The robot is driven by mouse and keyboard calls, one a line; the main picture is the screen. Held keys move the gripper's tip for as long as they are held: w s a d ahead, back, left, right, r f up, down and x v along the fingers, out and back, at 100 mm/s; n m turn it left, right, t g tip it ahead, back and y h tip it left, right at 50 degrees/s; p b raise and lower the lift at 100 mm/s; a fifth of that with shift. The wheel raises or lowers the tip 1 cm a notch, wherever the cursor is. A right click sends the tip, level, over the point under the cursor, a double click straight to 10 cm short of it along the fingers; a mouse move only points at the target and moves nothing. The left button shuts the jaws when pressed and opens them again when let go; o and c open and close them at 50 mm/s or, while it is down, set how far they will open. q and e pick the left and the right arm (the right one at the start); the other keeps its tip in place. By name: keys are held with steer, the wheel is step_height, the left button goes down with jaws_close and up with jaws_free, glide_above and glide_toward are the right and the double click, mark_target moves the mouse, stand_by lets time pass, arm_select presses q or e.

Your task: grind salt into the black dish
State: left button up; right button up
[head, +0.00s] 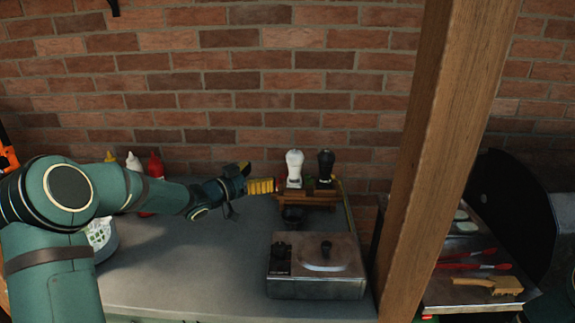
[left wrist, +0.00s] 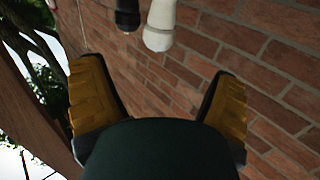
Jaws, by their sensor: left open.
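A white grinder (head: 294,168) and a black grinder (head: 325,168) stand upright side by side on a small wooden stand (head: 308,201) near the brick wall. The black dish (head: 292,216) is small and round, just in front of the stand. My left gripper (head: 264,186) has yellow finger pads and is just left of the white grinder, apart from it. In the left wrist view the gripper (left wrist: 160,72) is open and empty. The white grinder (left wrist: 160,25) and black grinder (left wrist: 127,14) show upside down beyond the fingers. My right gripper is not in view.
Red (head: 155,168), white (head: 133,163) and yellow bottles stand behind my left arm. A wooden post (head: 445,150) rises right of the table. A grill (head: 480,258) with tools lies beyond. The grey tabletop (head: 190,270) is clear mid-left.

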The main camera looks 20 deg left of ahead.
mark_target(288, 163)
arm_select(q)
steer(key=x, duration=1.3)
steer(key=shift+d, duration=0.1)
steer(key=shift+b, duration=0.35)
steer(key=c, duration=1.2)
